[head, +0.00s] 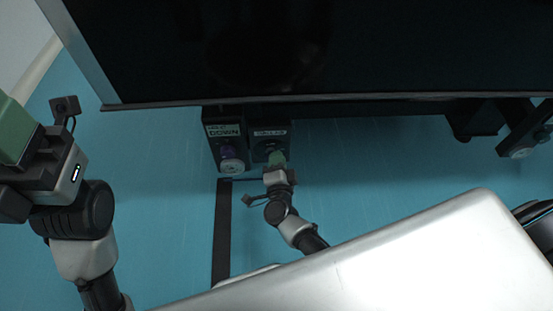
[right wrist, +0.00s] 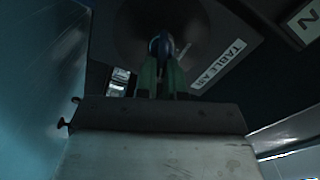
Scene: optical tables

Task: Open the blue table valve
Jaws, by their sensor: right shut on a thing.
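The blue table valve (right wrist: 154,46) shows in the right wrist view as a small dark blue handle on a dark round base, beside a label reading "TABLE AIR". My right gripper (right wrist: 160,70) has its green fingers shut on this handle. In the head view my right gripper (head: 278,158) reaches up to the dark valve panel (head: 257,139) under the table edge, and its fingers hide the handle there. My left gripper (head: 14,132) is at the far left of the head view, partly cut off, away from the valve, so its opening cannot be told.
The dark tabletop (head: 220,50) overhangs both.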

